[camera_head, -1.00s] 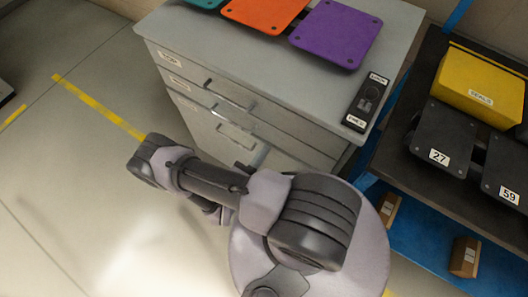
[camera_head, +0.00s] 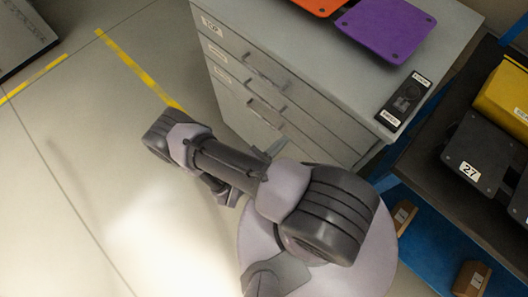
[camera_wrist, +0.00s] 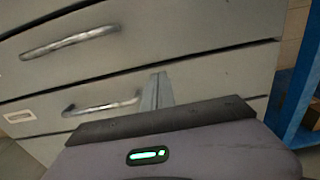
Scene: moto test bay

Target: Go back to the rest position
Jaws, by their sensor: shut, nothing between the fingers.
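My gripper (camera_wrist: 157,92) shows in the wrist view as narrow grey fingers held together, with nothing between them. They point toward the drawer fronts of the grey cabinet (camera_wrist: 200,25); I cannot tell how far off they are. In the head view my arm is folded in front of the grey cabinet (camera_head: 345,125), and only a small grey part of the gripper (camera_head: 274,149) shows past the arm. The rest of it is hidden behind the arm links. The cabinet's drawers look shut.
An orange plate (camera_head: 312,4), a purple plate (camera_head: 385,28) and a black device (camera_head: 405,99) lie on the cabinet. At right, a dark bench (camera_head: 430,160) holds a yellow box (camera_head: 505,98) and a black plate marked 27 (camera_head: 478,150). Open floor (camera_head: 60,190) lies at left.

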